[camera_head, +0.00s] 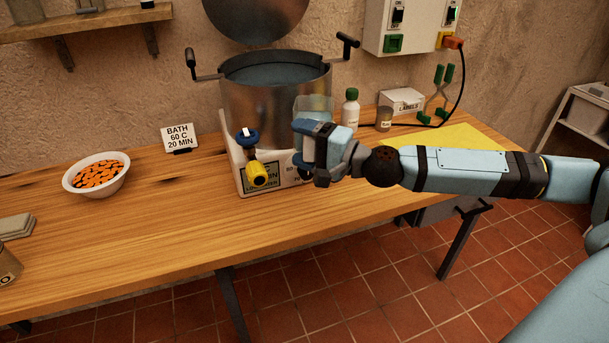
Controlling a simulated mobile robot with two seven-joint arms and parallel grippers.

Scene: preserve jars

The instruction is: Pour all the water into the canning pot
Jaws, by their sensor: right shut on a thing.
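The metal canning pot (240,105) stands on a white base on the wooden table, at the back centre. Its lid (257,15) is up behind it, and a bluish-grey water surface (275,75) shows inside. My right gripper (312,147) is in front of the pot's right side, shut on a clear container (313,106). The container looks about upright, with its top below the pot's rim in the picture. The gripper hides its lower part, and I cannot tell how much water it holds. My left gripper is not in view.
A white bottle (351,108), small jar (384,118) and labels box (402,101) stand right. The front table middle is clear.

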